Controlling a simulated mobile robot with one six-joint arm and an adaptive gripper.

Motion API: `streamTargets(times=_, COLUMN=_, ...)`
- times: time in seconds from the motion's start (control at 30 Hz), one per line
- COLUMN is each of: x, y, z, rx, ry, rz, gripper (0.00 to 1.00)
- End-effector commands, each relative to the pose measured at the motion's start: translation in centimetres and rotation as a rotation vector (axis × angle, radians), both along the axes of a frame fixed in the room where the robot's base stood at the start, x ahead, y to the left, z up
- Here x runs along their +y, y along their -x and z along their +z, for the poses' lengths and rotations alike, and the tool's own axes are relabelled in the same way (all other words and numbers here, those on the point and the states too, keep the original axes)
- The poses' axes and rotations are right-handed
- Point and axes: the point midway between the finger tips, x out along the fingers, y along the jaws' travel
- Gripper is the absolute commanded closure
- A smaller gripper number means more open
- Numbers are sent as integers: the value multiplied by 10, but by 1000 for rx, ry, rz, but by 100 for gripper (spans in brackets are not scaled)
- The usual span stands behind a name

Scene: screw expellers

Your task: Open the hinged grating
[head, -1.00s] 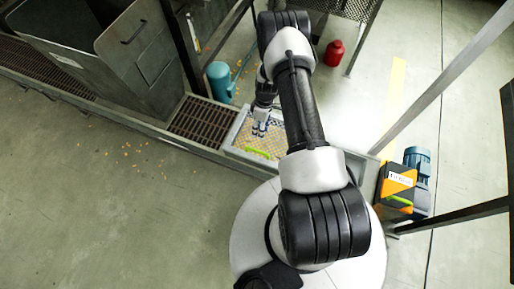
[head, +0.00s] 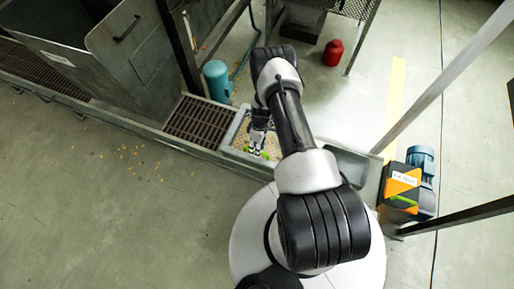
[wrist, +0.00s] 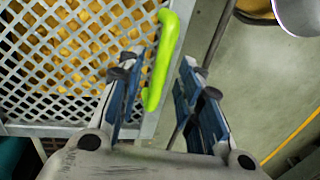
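The hinged grating (head: 240,139) is a pale lattice panel over yellow material, set in a grey frame, and it lies flat. It fills the upper left of the wrist view (wrist: 60,60). Its bright green handle (wrist: 162,62) runs along the edge; in the head view my gripper hides the handle's middle. My gripper (head: 257,151) is over the handle. In the wrist view my gripper (wrist: 160,60) is open, with one finger on each side of the handle and gaps between; I cannot tell how deep the handle sits.
A brown barred grate (head: 197,121) adjoins on the left, beside a large grey metal bin (head: 125,60). A teal cylinder (head: 217,80) stands behind. An orange-and-black motor unit (head: 400,186) is at the right. A red canister (head: 333,53) stands on open floor at the back.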

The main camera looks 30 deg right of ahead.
Motion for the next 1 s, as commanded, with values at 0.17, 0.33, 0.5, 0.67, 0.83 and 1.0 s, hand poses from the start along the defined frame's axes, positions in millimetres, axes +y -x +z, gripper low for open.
streamTargets(times=0.17, x=0, y=0, z=0, rx=0, ry=0, rz=0, gripper=74)
streamTargets(times=0.33, x=0, y=0, z=0, rx=0, ry=0, rz=-1, gripper=85)
streamTargets(times=0.5, x=0, y=0, z=0, rx=0, ry=0, rz=-1, gripper=96)
streamTargets(times=0.67, x=0, y=0, z=0, rx=0, ry=0, rz=-1, gripper=100)
streamTargets(times=0.83, x=0, y=0, z=0, rx=0, ry=0, rz=-1, gripper=100)
streamTargets(times=1.0, x=0, y=0, z=0, rx=0, ry=0, rz=-1, gripper=100)
